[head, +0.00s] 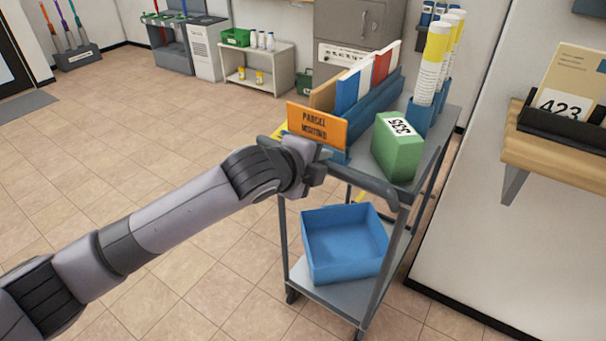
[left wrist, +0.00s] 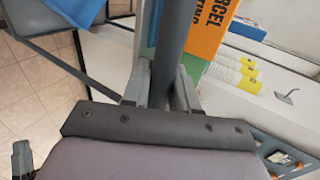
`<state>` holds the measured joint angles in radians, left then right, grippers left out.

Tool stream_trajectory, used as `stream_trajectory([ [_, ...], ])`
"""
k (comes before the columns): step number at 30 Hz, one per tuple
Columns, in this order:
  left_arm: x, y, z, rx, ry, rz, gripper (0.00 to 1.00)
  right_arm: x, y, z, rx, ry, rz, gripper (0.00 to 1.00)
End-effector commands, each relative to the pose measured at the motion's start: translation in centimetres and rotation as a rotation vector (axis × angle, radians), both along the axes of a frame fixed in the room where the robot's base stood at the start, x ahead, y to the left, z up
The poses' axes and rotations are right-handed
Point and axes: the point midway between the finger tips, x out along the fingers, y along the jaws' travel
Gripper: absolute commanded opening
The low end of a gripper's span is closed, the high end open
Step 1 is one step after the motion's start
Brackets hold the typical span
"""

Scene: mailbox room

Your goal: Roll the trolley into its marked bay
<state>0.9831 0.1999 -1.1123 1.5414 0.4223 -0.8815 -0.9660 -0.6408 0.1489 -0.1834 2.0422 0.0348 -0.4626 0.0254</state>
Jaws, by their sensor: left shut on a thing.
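The grey trolley (head: 405,202) stands on the tiled floor at the right of the head view, beside the right wall. My left gripper (head: 318,168) is shut on its near handle bar. In the left wrist view the bar (left wrist: 170,55) runs between the fingers of the left gripper (left wrist: 160,92). A blue bin (head: 340,268) sits on the lower shelf. A green box (head: 396,158), blue holders with files, and paper tubes (head: 432,65) stand on top. Bits of yellow show behind the trolley, but no whole marked bay is clear.
An orange sign (head: 316,124) stands close to the handle. A wall shelf (head: 560,148) with a parcel juts out at right. A grey cabinet (head: 362,30) and low shelf unit (head: 262,84) stand at the back. The floor (head: 130,150) at left is clear.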

Motion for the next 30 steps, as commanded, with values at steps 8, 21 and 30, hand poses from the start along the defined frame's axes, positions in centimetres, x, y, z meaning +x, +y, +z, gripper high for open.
stream_trajectory([
  [8, 2.6, -2.2, 0.1, 0.000, 0.000, -0.001, 0.00, 0.0, 0.0, 0.0, -0.001, -0.001, 0.001, 0.00],
  [21, 6.8, -5.4, -0.1, 0.000, -0.001, -0.001, 0.00, 0.3, 0.0, -1.1, -0.002, -0.007, 0.002, 0.00],
  [30, 8.8, -6.8, -0.1, 0.000, 0.000, -0.001, 0.00, 0.3, 0.0, -2.4, -0.003, -0.007, 0.003, 0.00],
])
